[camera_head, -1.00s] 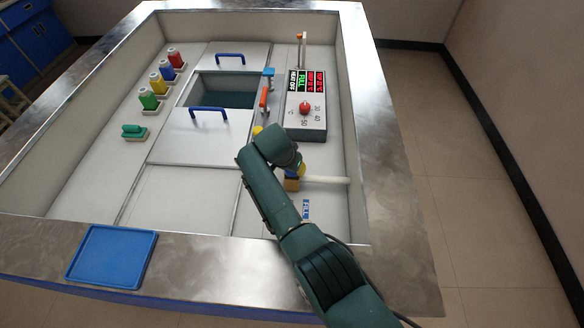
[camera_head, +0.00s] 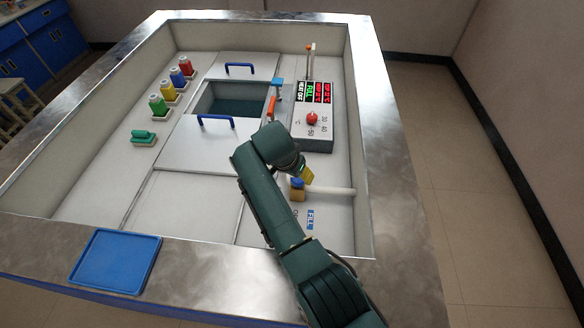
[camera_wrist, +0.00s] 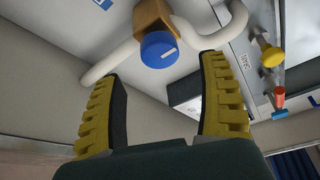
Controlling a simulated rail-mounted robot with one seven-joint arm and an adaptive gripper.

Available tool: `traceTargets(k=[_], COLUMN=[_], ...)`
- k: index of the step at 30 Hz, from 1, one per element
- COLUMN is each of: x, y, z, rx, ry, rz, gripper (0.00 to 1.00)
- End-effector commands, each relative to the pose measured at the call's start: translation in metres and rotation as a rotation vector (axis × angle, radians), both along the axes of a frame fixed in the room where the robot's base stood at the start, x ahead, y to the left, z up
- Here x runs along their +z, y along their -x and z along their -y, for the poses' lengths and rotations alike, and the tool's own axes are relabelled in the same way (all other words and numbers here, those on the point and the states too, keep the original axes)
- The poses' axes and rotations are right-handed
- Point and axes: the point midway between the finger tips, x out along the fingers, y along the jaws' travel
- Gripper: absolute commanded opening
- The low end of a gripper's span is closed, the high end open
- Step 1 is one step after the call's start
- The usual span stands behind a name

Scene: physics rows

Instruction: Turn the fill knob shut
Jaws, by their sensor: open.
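The fill knob (camera_head: 297,183) is a blue round cap on a brass-coloured valve body, on a white pipe beside the FILL label (camera_head: 311,219). In the wrist view the knob (camera_wrist: 158,49) shows a white mark near its right edge. My gripper (camera_head: 307,174) is close to the knob in the head view, its yellow fingertip partly visible. In the wrist view my gripper (camera_wrist: 160,88) is open, with its two yellow ribbed fingers apart and the knob beyond the gap between their tips. I see no contact.
The white pipe (camera_head: 335,191) runs right to the basin wall. A control box (camera_head: 314,130) with a red knob and lit display stands behind. A yellow knob (camera_wrist: 272,56) shows at right in the wrist view. A blue tray (camera_head: 115,261) lies on the front rim.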

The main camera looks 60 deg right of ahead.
Motion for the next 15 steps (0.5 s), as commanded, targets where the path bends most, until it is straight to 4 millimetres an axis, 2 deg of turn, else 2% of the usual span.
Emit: traceTargets(k=[3, 6, 10, 15], x=[0.027, 0.043, 0.053, 0.055], y=[-0.002, -0.001, -0.001, -0.001], z=[-0.011, -0.018, -0.022, -0.023], rx=[0.001, 0.000, 0.001, -0.001], ry=[0.002, 0.000, -0.001, -0.001], rz=[0.003, 0.000, -0.001, -0.002], gripper=[0.76, 0.76, 0.76, 0.76])
